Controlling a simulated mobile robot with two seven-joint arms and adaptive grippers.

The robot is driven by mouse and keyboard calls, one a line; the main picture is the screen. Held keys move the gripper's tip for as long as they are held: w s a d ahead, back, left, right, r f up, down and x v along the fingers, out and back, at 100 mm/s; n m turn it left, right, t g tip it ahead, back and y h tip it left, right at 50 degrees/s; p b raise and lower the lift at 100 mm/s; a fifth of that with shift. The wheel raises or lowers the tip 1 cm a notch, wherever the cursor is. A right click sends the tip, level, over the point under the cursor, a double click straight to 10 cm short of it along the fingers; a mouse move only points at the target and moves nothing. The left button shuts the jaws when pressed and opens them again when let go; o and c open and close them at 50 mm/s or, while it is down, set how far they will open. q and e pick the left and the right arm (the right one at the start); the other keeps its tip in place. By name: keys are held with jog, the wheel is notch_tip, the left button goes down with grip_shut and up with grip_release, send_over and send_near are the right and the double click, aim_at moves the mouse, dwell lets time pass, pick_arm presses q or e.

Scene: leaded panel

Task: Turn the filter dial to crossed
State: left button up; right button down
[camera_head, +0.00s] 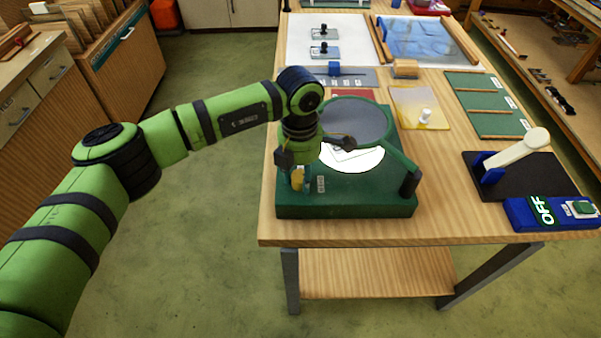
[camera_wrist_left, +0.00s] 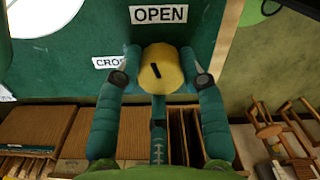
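The yellow filter dial (camera_head: 297,180) sits on the front left of the green base (camera_head: 345,206). In the left wrist view the dial (camera_wrist_left: 162,70) shows a short slanted black mark. An OPEN label (camera_wrist_left: 158,14) is above it there, and a label beginning "CRO" (camera_wrist_left: 107,62) is to its left, partly hidden by a finger. My left gripper (camera_wrist_left: 161,62) has one finger on each side of the dial and appears closed on it. In the head view the left gripper (camera_head: 296,175) points down at the dial. My right gripper is not in view.
A round grey filter (camera_head: 352,121) in a green frame stands over a bright white disc (camera_head: 356,158) on the base. To the right are a black stand with a cream lever (camera_head: 524,150) and a blue box marked OFF (camera_head: 520,212). Glass panels lie farther back.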

pick_arm(q)
jog(key=shift+f, duration=0.1)
jog(key=n+b, duration=0.2)
jog(key=shift+f+b, duration=0.15)
jog(key=shift+b, duration=0.25)
jog(key=n+b, duration=0.3)
jog(key=n, duration=0.1)
jog(key=n+b, duration=0.4)
jog(key=shift+n+b, duration=1.1)
jog(key=shift+n, duration=0.7)
jog(key=shift+r, duration=0.2)
jog(key=o, duration=1.2)
jog(key=shift+c, duration=0.2)
